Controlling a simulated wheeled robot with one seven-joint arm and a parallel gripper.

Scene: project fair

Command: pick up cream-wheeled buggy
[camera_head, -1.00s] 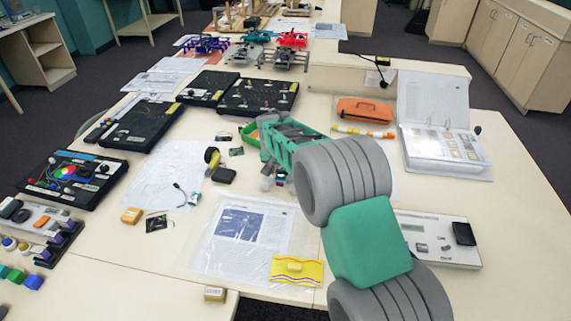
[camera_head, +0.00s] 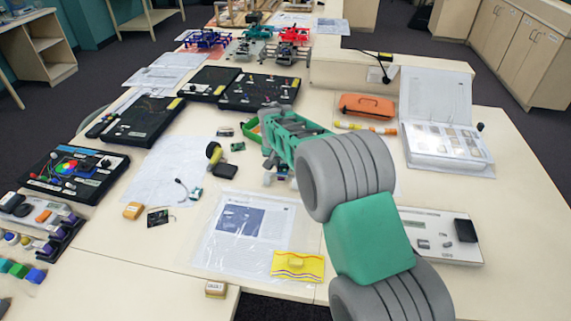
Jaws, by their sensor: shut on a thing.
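My gripper (camera_head: 270,150) is at the far end of my green and grey arm, above the middle of the table. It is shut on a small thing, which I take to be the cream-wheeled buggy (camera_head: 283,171). Only small pale and bluish parts of it show below the gripper; my gripper and arm hide the rest. I cannot tell whether it is clear of the table.
Several buggies, including a red one (camera_head: 295,34) and a blue one (camera_head: 207,39), stand at the back. Black boards (camera_head: 140,122) lie at the left. An orange case (camera_head: 366,106) and white binder (camera_head: 447,150) are at the right. A yellow-headed tool (camera_head: 214,153) lies left of the gripper.

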